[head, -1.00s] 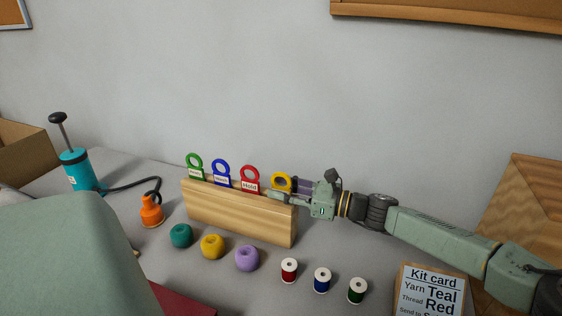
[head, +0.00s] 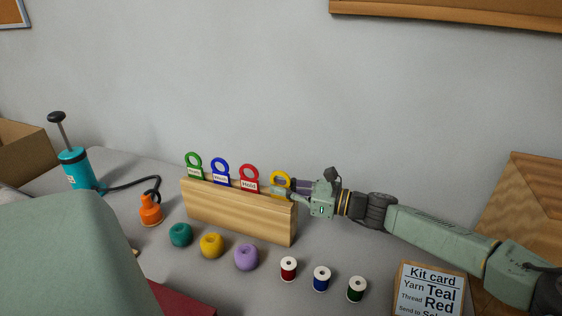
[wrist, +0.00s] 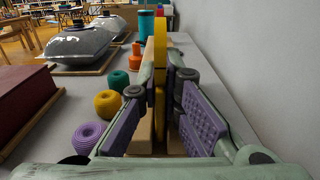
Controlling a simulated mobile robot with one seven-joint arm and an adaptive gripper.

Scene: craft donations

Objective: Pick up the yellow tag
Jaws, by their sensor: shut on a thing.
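The yellow tag (head: 281,179) has a ring top and stands at the right end of the wooden rack (head: 238,214). My gripper (head: 285,189) reaches it from the right and is shut on it. In the wrist view, the yellow tag (wrist: 160,75) is edge-on between the purple finger pads of my gripper (wrist: 160,110). Its lower part is hidden by the fingers in the head view. Green (head: 194,165), blue (head: 220,171) and red (head: 249,177) tags stand in the rack to its left.
Teal (head: 181,235), yellow (head: 212,245) and purple (head: 246,257) yarn balls and three thread spools (head: 321,279) lie in front of the rack. A kit card (head: 430,290) is at front right. A teal pump (head: 76,168) stands at left. The wall is close behind.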

